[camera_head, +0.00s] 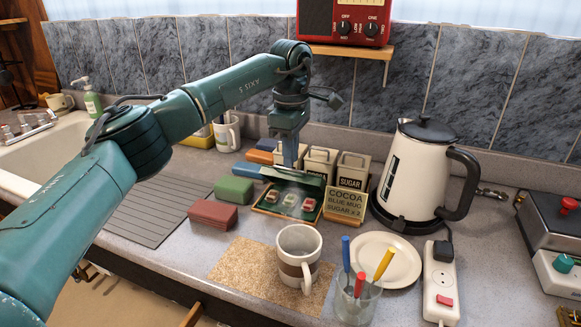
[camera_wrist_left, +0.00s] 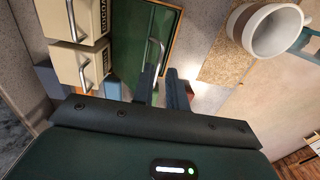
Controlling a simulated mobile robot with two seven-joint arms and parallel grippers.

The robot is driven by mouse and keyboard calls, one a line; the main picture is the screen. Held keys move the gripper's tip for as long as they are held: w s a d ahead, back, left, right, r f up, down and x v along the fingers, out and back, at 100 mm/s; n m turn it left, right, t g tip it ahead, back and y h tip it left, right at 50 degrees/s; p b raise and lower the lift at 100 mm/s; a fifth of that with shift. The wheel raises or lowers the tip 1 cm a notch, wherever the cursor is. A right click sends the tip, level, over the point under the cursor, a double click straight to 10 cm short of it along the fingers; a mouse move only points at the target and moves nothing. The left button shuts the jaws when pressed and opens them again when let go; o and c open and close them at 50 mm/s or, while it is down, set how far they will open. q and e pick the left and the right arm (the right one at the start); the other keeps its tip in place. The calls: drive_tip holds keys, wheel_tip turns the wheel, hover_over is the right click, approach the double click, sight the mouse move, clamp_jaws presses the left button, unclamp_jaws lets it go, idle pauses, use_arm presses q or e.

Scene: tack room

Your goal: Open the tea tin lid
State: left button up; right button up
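The tea tin (camera_head: 262,211) appears to be the low dark green box with brown edges in the middle of the counter. Its green lid (camera_head: 300,179) looks tilted up at the back, with small red and white packets showing in front of it. In the left wrist view the green lid (camera_wrist_left: 133,38) carries a metal bar handle. My left gripper (camera_head: 289,164) points down at the lid. In the wrist view its two fingers (camera_wrist_left: 163,85) stand apart at the near end of the handle; contact is unclear. My right gripper is out of view.
Cream canisters (camera_head: 321,160) stand close behind the tin, and a cocoa card (camera_head: 345,205) to its right. A kettle (camera_head: 412,175), mug (camera_head: 298,245) on a cork mat (camera_head: 232,268), plate (camera_head: 400,262) and glass of spoons (camera_head: 356,302) surround it. Red (camera_head: 213,215) and green boxes (camera_head: 233,189) stand left.

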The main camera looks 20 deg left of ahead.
use_arm(q)
wheel_tip(320, 180, up, 9)
drive_tip(key=shift+r, duration=0.2)
